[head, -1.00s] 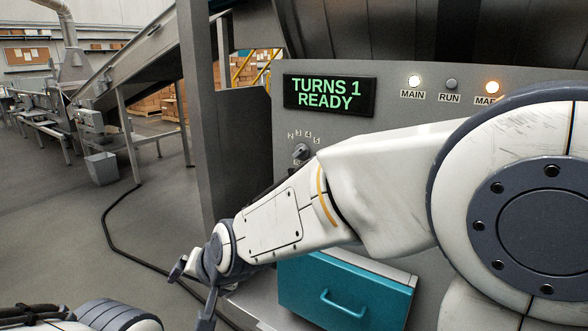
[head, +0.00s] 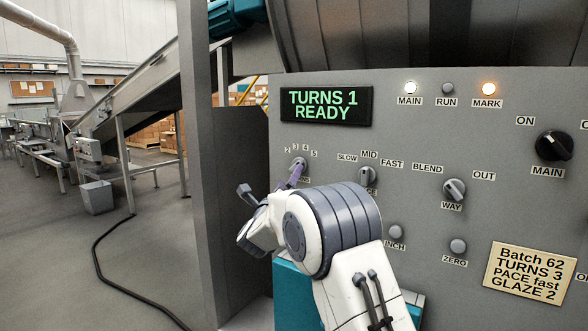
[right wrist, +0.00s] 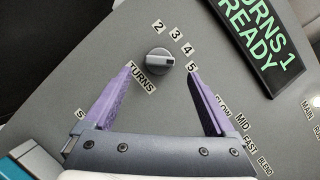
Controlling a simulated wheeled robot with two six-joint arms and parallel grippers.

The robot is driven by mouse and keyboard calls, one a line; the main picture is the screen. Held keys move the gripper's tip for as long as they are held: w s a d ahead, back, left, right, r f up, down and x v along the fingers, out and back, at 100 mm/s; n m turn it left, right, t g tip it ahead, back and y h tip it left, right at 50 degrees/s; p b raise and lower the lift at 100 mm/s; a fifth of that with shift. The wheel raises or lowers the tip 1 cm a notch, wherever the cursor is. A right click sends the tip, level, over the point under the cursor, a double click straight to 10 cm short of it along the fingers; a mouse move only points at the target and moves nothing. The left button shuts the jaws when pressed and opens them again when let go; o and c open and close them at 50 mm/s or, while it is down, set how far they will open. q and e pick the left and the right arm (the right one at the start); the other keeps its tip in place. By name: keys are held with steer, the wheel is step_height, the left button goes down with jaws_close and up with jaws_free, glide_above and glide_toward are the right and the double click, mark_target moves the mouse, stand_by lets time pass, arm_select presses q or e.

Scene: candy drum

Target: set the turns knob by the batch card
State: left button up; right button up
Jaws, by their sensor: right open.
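The turns knob (head: 299,162) is a small grey dial on the machine panel, with 2, 3, 4 and 5 printed around it. The display (head: 326,105) reads TURNS 1 READY. The batch card (head: 528,272) reads Batch 62, TURNS 3, PACE fast, GLAZE 2. My right gripper (right wrist: 164,70) is open, with a purple-padded finger on either side of the knob and gaps between. In the head view, it partly covers the TURNS label. My left gripper is out of view.
To the right are the pace knob (head: 367,176), the WAY knob (head: 454,190) and the black MAIN switch (head: 553,146). The INCH (head: 396,232) and ZERO (head: 458,246) buttons lie lower. A teal drawer (head: 289,290) is below. The MAIN and MARK lamps glow.

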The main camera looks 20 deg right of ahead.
steer(key=p+x, duration=0.1)
steer(key=x, duration=0.5)
steer(key=shift+c, duration=0.3)
steer(key=c, duration=1.3)
